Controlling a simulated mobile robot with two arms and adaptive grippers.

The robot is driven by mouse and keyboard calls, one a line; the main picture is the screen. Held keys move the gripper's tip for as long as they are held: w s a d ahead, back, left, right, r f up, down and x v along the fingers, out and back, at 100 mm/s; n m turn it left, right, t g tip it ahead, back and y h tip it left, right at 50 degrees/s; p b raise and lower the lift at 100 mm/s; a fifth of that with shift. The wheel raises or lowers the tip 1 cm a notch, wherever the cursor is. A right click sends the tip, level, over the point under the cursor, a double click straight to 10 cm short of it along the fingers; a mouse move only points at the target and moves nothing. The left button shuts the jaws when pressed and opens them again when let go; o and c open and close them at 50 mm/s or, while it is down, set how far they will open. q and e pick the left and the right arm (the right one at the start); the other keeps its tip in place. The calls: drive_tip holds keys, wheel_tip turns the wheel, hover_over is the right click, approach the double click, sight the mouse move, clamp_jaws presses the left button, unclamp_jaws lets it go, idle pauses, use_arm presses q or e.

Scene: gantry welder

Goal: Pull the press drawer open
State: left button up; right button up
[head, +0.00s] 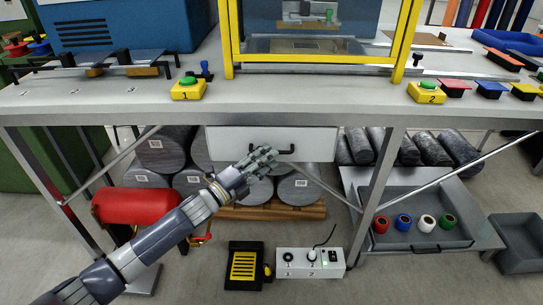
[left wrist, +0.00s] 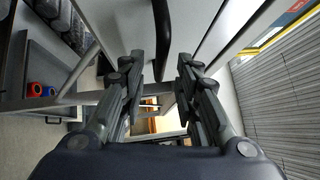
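The press drawer (head: 225,142) has a white front and sits under the worktable, its front close below the table edge; it looks closed. Its dark bar handle (head: 285,152) is partly hidden by my left gripper (head: 264,160) in the head view. In the left wrist view the black handle (left wrist: 161,40) shows between the two fingertips of my left gripper (left wrist: 161,62), against the pale drawer front (left wrist: 203,20). The fingers are apart, with a clear gap on the handle's right side. Whether the left finger touches the handle I cannot tell. My right gripper is not in view.
The worktable (head: 320,108) runs above, with a yellow press frame (head: 310,60) and green buttons. Below are a red tank (head: 137,205), stacked grey rolls (head: 165,150), a white control box (head: 310,262) and a grey tray (head: 440,230). Table legs flank the drawer.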

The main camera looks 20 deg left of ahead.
use_arm(q)
drive_tip(key=shift+x, duration=1.2)
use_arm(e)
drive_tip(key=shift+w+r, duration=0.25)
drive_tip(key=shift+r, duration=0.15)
use_arm(q)
clamp_jaws()
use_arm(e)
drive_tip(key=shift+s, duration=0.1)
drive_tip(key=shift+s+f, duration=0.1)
